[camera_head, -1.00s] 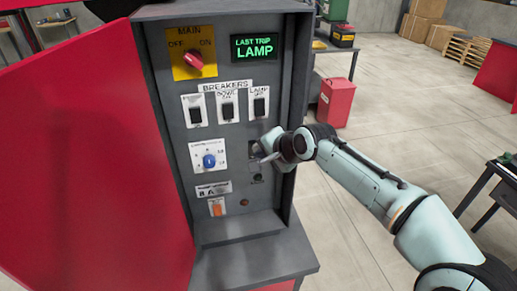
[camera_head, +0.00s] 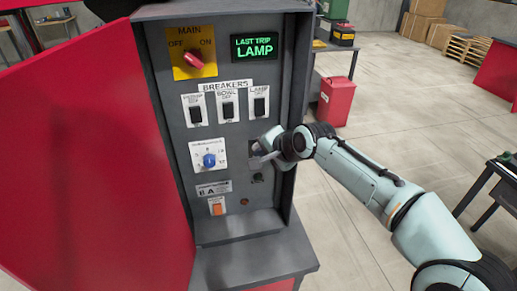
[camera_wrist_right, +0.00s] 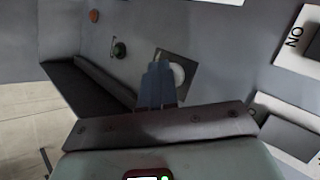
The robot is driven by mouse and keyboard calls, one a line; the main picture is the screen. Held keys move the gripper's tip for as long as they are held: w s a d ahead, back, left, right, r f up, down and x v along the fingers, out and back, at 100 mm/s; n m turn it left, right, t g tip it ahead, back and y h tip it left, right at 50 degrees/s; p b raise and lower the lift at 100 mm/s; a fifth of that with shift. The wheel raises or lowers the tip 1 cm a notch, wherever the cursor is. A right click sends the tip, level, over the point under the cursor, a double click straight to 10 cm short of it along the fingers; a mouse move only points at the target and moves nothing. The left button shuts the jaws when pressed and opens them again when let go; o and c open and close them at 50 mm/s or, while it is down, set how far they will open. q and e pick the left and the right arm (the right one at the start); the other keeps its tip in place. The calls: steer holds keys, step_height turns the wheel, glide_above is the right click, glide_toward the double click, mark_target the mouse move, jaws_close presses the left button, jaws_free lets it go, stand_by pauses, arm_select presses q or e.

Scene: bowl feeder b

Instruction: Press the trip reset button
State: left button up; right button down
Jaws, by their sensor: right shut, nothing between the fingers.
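The grey control panel (camera_head: 237,138) stands open in the head view. My right gripper (camera_head: 262,158) is at its right side, below the breakers. In the right wrist view the gripper's fingers (camera_wrist_right: 158,80) are together with nothing between them. They are in front of a pale round button (camera_wrist_right: 179,75) on a dark square plate (camera_wrist_right: 188,62) and hide part of it. I cannot tell whether the tips touch it. A small dark button (camera_head: 257,178) sits just below, seen greenish in the wrist view (camera_wrist_right: 118,50). I cannot read which is the trip reset. The left gripper is not in view.
The red door (camera_head: 90,160) stands open at the left. A grey ledge (camera_head: 250,262) juts out below.

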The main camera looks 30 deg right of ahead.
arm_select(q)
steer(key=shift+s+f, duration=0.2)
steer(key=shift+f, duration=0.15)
arm_select(e)
steer(key=shift+s+a, duration=0.15)
steer(key=shift+s, duration=0.55)
arm_select(q)
steer(key=shift+b, duration=0.3)
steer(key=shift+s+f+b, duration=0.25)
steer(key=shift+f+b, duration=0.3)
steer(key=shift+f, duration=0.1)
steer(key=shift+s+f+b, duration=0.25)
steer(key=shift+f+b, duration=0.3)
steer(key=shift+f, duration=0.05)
arm_select(e)
steer(key=s, duration=0.2)
steer(key=s+a, duration=0.1)
steer(key=s, duration=0.2)
steer(key=shift+w, duration=0.1)
